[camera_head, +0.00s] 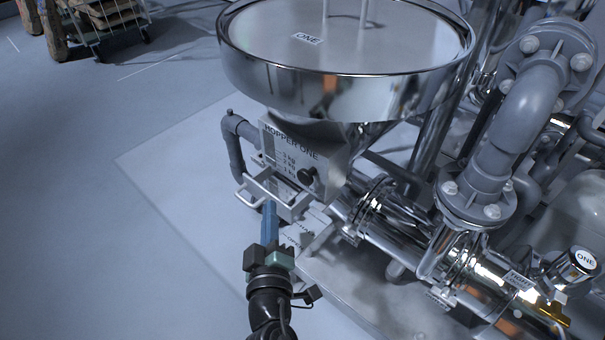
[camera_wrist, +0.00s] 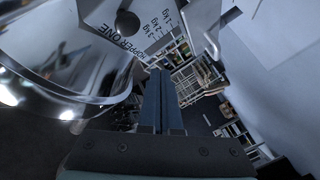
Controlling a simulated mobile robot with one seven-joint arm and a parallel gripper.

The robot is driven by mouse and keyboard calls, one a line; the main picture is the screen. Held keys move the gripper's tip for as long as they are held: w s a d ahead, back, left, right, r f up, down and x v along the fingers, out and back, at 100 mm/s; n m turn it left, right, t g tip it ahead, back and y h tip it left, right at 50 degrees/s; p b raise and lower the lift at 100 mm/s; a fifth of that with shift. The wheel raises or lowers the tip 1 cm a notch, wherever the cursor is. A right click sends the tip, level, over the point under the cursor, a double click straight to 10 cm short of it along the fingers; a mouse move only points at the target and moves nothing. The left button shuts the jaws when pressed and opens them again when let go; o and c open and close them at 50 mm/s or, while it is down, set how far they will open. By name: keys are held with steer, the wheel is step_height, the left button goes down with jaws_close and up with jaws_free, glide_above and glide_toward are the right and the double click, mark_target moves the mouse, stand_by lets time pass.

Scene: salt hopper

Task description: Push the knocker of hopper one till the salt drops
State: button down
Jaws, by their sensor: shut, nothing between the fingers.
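Hopper one (camera_head: 340,90) is a large round steel vessel with a pale lid marked ONE. Below it is a pale plate (camera_head: 280,150) reading HOPPER ONE with a 3, 2 and 1 kg scale. A black round knob (camera_head: 307,176), which looks like the knocker, sticks out at the plate's lower right; the wrist view also shows it (camera_wrist: 127,22). My gripper (camera_head: 269,204) is shut and empty, its blue fingers pointing up, below and left of the knob and apart from it. In the wrist view its tips (camera_wrist: 160,72) lie below the plate. No salt is visible.
A pale drawer-like tray (camera_head: 297,211) with a handle sits under the plate, close to my fingertips. Steel pipes and flanges (camera_head: 390,215) crowd the right side, with a knob marked ONE (camera_head: 585,259). The floor at left is clear up to a wire cart (camera_head: 110,18).

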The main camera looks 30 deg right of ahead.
mark_target(301, 180)
steer(key=w+d+p, duration=0.2)
steer(key=d+p, duration=0.1)
steer(key=d, duration=0.3)
stand_by(2.1)
steer(key=shift+w+d, duration=0.2)
steer(key=shift+d, duration=0.15)
steer(key=shift+w+d+p, duration=0.25)
steer(key=shift+d+p, duration=0.45)
steer(key=shift+d, duration=0.1)
stand_by(1.0)
steer(key=shift+s+a+b, duration=0.25)
steer(key=shift+a+b, duration=0.2)
steer(key=shift+a, duration=0.15)
steer(key=shift+s+a+b, duration=0.2)
steer(key=shift+a+b, duration=0.25)
steer(key=shift+a, duration=0.1)
